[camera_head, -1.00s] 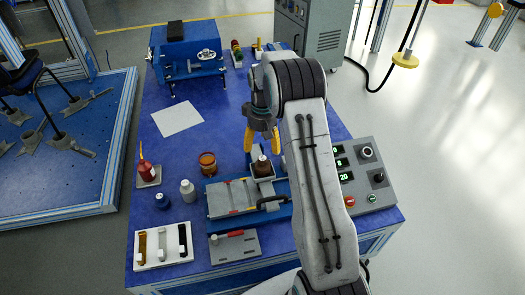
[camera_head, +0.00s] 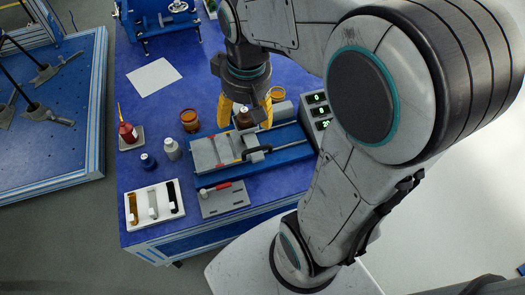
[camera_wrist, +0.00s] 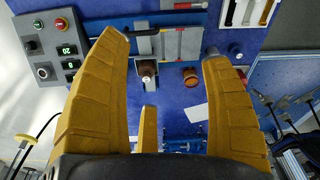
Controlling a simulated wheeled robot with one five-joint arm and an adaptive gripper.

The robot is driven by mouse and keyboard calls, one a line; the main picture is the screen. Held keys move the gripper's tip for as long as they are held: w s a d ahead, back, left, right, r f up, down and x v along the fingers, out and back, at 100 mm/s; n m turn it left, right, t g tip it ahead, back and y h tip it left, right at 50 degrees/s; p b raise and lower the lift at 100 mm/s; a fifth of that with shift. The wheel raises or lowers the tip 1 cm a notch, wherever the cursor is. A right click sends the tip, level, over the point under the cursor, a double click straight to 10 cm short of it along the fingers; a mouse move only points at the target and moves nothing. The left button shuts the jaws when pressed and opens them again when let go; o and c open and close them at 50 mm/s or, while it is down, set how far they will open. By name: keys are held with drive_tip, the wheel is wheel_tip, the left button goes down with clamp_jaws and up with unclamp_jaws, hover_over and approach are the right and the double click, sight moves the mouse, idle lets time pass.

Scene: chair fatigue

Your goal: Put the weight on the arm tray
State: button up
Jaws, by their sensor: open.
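The weight looks like a small dark brown cylinder with a knob (camera_head: 244,119). In the wrist view the weight (camera_wrist: 147,76) appears to sit on a small grey tray (camera_wrist: 145,63) at the end of a grey arm on the blue fixture (camera_head: 290,154). My gripper (camera_head: 245,112) is open, with its yellow fingers to either side of the weight in the head view. In the wrist view my gripper (camera_wrist: 166,45) has its fingers spread wide and grips nothing. The tray is mostly hidden in the head view.
A control box with green displays (camera_head: 318,110) stands to the right. A white holder (camera_head: 155,203) and grey plate (camera_head: 222,198) lie in front.

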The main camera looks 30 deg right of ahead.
drive_tip(key=s+a+f, duration=0.1)
drive_tip(key=s+a, duration=0.1)
drive_tip(key=s, duration=0.8)
drive_tip(key=shift+s+t, duration=0.3)
drive_tip(key=shift+t, duration=0.1)
